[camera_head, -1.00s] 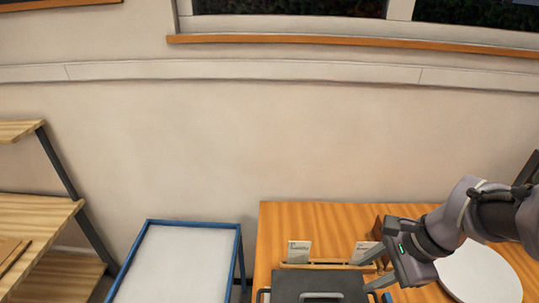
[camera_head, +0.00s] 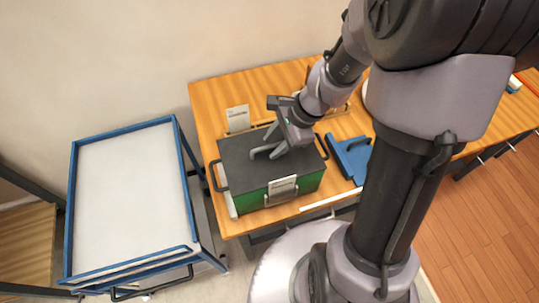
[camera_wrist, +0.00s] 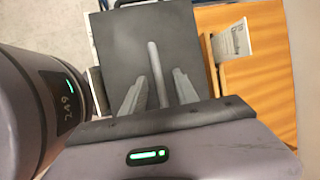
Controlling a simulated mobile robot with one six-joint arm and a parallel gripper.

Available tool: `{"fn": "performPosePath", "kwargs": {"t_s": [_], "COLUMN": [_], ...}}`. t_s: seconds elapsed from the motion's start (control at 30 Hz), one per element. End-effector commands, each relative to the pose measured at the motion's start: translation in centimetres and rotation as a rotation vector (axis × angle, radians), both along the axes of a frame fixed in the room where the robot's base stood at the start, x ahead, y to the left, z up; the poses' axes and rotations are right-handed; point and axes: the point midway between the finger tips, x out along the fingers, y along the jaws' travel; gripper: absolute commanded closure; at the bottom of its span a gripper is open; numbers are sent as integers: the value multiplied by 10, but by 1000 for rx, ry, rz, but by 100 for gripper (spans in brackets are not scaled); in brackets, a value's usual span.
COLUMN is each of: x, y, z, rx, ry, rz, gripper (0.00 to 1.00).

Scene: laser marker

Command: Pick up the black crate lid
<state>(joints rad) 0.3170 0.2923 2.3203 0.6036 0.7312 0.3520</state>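The black crate lid (camera_head: 236,160) lies flat on a green crate (camera_head: 250,201) at the left end of the wooden table. In the wrist view the lid (camera_wrist: 116,42) shows as a dark square with a raised grey bar handle (camera_wrist: 152,52) running up its middle. My gripper (camera_head: 268,150) is over the lid in the head view. In the wrist view the fingers of my gripper (camera_wrist: 160,76) are apart, one on each side of the handle, with gaps visible. I cannot tell how far down they reach.
A blue-framed cart (camera_head: 132,195) with a bare pale top stands left of the table (camera_head: 208,100). A blue object (camera_head: 352,158) lies right of the crate. A white card (camera_head: 237,118) stands behind the crate. The crate has black side handles (camera_head: 217,176).

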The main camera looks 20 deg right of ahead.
Motion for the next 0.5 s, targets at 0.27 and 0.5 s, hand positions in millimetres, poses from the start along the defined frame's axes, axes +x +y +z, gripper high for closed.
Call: {"fn": "performPosePath", "kwargs": {"t_s": [0.27,0.5], "x": [0,0], "y": [0,0], "z": [1,1], "rx": [0,0], "ry": [-1,-1], "rz": [1,1], "gripper": [80,100]}}
